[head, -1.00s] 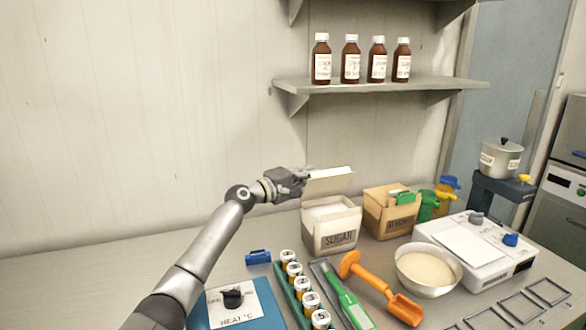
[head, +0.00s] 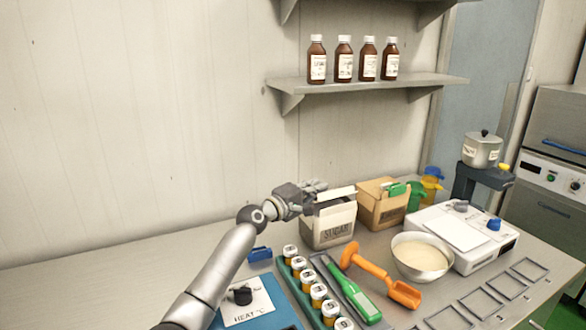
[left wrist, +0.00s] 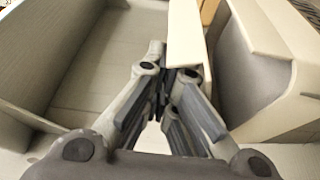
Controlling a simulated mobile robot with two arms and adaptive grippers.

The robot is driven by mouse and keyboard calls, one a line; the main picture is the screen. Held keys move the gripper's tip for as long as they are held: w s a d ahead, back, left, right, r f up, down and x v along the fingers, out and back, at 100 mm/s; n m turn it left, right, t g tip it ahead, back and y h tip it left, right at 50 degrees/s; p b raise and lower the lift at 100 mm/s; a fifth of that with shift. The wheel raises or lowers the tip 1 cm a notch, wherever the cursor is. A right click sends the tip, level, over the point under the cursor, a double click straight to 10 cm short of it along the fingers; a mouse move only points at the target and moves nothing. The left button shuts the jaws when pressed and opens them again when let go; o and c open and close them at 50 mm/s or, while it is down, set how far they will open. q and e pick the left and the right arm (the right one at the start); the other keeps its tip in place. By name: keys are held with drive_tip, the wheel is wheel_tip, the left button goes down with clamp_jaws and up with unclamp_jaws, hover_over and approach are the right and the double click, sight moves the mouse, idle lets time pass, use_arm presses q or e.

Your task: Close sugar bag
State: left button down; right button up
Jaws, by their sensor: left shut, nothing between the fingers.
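The sugar bag (head: 328,229) is a cream box-shaped bag labelled SUGAR, standing on the table. Its pale top flap (head: 335,194) is tilted low over the opening, and I cannot tell whether it lies fully flat. My left gripper (head: 318,186) is at the top left of the bag, by the flap, with its fingers closed and nothing between them. In the left wrist view the closed fingers (left wrist: 166,78) are next to a pale flap edge (left wrist: 185,45); whether they touch is unclear. My right gripper does not show.
A brown carton (head: 382,207) stands right of the bag. In front are an orange scoop (head: 368,265), a green-handled tool (head: 356,297), a row of small jars (head: 305,278) and a bowl of pale powder (head: 420,256). A blue clip (head: 260,254) lies left. A bottle shelf (head: 370,84) is above.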

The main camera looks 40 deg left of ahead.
use_arm(q)
drive_tip(key=shift+d+f, duration=0.1)
drive_tip(key=shift+f, duration=0.05)
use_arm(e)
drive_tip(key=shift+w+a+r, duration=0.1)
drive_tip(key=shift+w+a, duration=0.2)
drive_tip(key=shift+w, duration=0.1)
use_arm(q)
drive_tip(key=shift+s, duration=0.15)
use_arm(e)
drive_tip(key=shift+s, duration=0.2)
